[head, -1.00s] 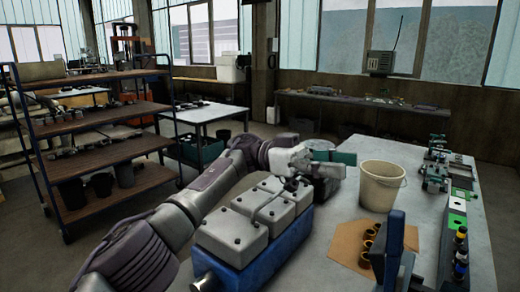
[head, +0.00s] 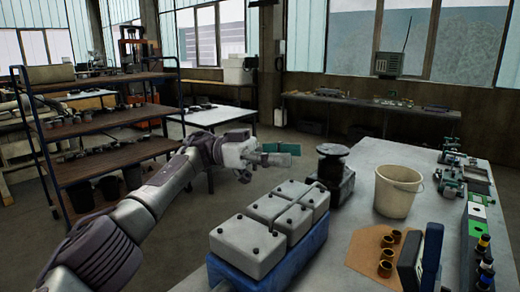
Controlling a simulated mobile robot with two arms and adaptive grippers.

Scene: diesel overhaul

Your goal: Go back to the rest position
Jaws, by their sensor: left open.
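My left gripper (head: 280,154) is in the head view, at the end of my left arm reaching in from the left. Its green-tipped fingers point right, and I see nothing held in them. It hangs in the air left of a dark round-topped machine part (head: 333,172) and beyond the blue engine block (head: 312,241) with its grey covers (head: 248,246). It looks apart from both. My right gripper is not in the frame.
The workbench (head: 345,222) carries a cream bucket (head: 396,190), a brown sheet (head: 366,251) with several bronze bushings, and small fixtures (head: 452,172) along the right. A shelf rack (head: 105,115) stands at left. Open floor lies between rack and bench.

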